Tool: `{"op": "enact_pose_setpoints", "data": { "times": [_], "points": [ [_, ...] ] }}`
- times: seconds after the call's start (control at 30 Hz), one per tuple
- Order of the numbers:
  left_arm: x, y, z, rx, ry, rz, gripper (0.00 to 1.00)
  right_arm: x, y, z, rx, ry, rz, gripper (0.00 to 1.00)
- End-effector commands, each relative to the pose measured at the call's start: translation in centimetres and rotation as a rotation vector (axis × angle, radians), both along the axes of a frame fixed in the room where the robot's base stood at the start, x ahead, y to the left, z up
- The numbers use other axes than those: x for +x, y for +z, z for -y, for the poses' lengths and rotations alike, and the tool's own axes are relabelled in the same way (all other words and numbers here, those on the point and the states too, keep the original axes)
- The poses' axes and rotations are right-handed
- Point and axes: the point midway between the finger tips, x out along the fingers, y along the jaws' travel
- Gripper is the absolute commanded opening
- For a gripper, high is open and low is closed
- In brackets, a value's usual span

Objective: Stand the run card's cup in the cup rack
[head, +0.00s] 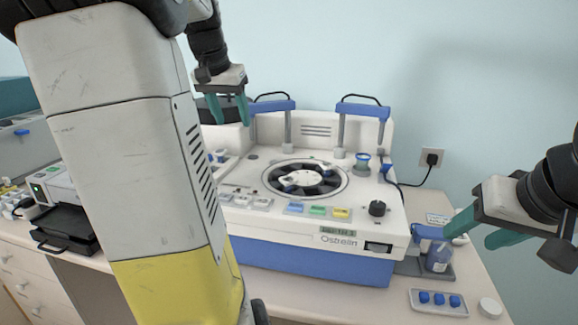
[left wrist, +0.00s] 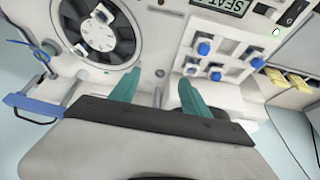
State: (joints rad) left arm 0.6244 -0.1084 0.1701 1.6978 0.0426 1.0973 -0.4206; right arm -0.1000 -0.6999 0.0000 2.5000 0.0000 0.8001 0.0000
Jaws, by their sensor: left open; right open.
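Blue-topped cups stand in a white rack (left wrist: 195,73) in the left wrist view; in the head view it is mostly hidden behind my left arm, left of the rotor. I cannot tell which cup the run card names. A small white card (head: 438,218) lies behind the bottle, its text unreadable. My left gripper (head: 231,123) is open and empty above the back left of the white machine (head: 330,215); its fingers (left wrist: 158,90) show beside the rack in the left wrist view. My right gripper (head: 468,238) is open and empty near the bottle at the right.
The machine has a round black rotor (head: 306,180), two blue-handled posts and a blue-and-white fitting (head: 362,160). A tray (head: 420,307) with three blue pieces and a white disc (head: 490,308) lie in front. A printer (head: 62,188) stands at left.

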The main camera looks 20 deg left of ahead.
Motion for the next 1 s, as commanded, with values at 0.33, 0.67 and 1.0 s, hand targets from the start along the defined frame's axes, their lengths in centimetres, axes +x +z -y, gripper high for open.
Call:
{"op": "enact_pose_setpoints", "data": {
  "times": [0.33,0.67,1.0],
  "points": [
    [-11.9,-5.9,19.4,-0.095,-0.125,0.116,0.55,0.0,0.0,0.0,0.000,0.000,0.000,0.54],
    [-16.4,-9.7,23.1,-0.160,-0.164,0.141,0.55,0.0,0.0,0.0,0.000,0.000,0.000,0.54],
    [-16.3,-9.7,23.0,-0.159,-0.164,0.140,0.55,0.0,0.0,0.0,0.000,0.000,0.000,0.54]
  ]
}}
